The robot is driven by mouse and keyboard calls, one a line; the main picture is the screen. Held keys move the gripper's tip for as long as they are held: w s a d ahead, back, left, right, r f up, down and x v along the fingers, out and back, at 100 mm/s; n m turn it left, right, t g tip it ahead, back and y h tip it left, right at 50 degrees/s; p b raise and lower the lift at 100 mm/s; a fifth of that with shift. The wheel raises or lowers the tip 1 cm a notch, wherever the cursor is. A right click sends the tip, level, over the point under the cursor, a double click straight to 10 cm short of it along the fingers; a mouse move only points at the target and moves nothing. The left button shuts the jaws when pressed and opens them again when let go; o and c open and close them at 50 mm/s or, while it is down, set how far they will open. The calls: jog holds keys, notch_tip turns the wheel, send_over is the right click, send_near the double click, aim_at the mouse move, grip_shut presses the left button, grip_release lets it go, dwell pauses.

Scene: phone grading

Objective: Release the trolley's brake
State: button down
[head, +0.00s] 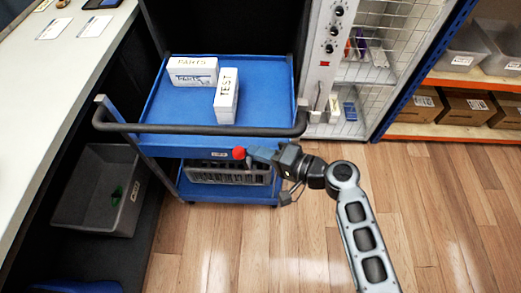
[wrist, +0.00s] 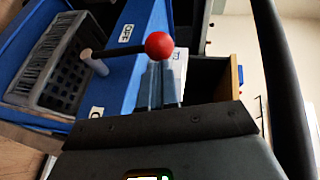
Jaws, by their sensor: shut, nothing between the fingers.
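The blue trolley (head: 260,75) stands in the middle of the head view, with a dark handle bar (head: 200,129) across its near side. Its brake lever is a dark rod ending in a red ball knob (head: 239,153), just below the upper shelf. In the wrist view the red knob (wrist: 159,45) is at the rod's right end, and the rod runs left to a pale pivot (wrist: 88,55). My gripper (head: 257,153) is shut and empty, its fingertips right at the knob. The fingers also show in the wrist view (wrist: 158,88). I cannot tell whether they touch the knob.
An "OFF" label (wrist: 125,33) is above the lever in the wrist view. White boxes, PARTS (head: 193,72) and TEST (head: 226,97), are on the trolley. A grey crate (head: 228,173) sits on its lower shelf. A grey bin (head: 100,188) is left; the wooden floor (head: 270,245) is clear.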

aim_at(238, 152)
jog(key=shift+n+g+h, duration=0.3)
jog(key=shift+h, duration=0.1)
jog(key=a, duration=0.5)
jog(key=shift+a+r, duration=0.1)
jog(key=shift+r, duration=0.1)
jog(key=v, duration=0.8)
jog(key=shift+p, duration=0.35)
jog(key=shift+w, duration=0.1)
